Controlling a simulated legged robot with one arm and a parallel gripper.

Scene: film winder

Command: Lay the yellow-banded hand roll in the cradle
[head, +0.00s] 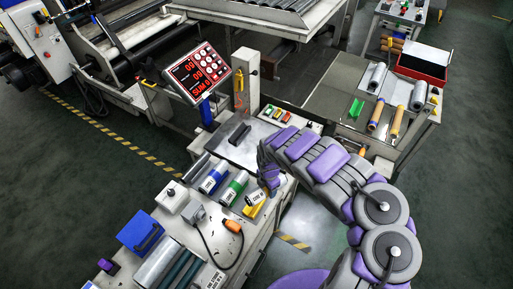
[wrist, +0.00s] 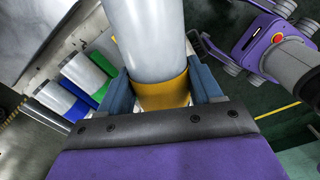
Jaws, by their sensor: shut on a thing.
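The yellow-banded hand roll shows in the wrist view as a pale grey cylinder with a yellow band (wrist: 165,92). My gripper (wrist: 163,86) is shut on it at the band, one blue-grey finger on each side. In the head view, the roll (head: 256,198) is at the bench's right edge, beside the green-banded roll (head: 234,188), below my gripper (head: 271,187). I cannot tell whether it touches the bench. A dark block (head: 240,133), apparently the cradle, stands empty on a metal plate farther back, up and left of my gripper.
A blue-banded roll (head: 213,179) lies left of the green-banded one. A red-digit display (head: 198,73) and a pale post (head: 245,80) stand behind the plate. A grey box with a cable (head: 197,214) and a blue box (head: 145,232) are nearer. Another table (head: 345,105) is at right.

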